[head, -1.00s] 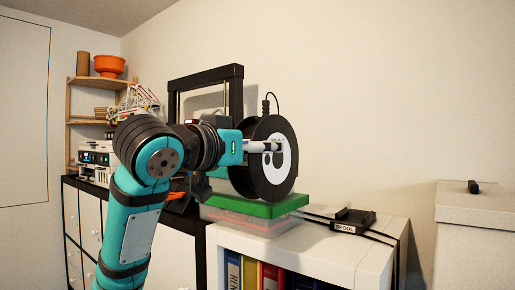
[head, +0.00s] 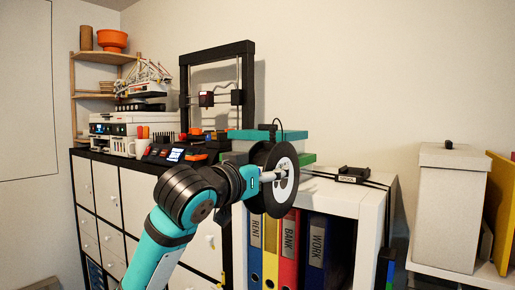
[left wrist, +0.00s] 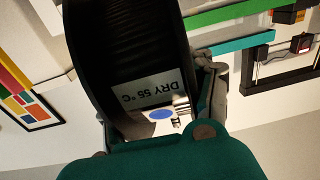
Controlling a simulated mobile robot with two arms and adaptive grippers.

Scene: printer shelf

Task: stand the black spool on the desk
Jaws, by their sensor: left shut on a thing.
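The black spool (head: 259,184) has a white disc on its right face and is held upright on its rim, in the air in front of the white shelf unit. My left gripper (head: 282,175) is shut on it around its middle. In the left wrist view the spool (left wrist: 105,50) fills the upper left, with an upside-down "DRY 55 °C" label, and the gripper (left wrist: 165,118) reaches it from below. Which surface is the desk I cannot tell. My right gripper is not in view.
Behind the spool are boxes with a teal lid (head: 268,134) and a green lid (head: 307,158). A black SPOOL holder (head: 353,174) sits on the white shelf unit (head: 376,192), above several binders (head: 318,250). A printer frame (head: 249,85) stands behind; a pale bin (head: 449,215) is at right.

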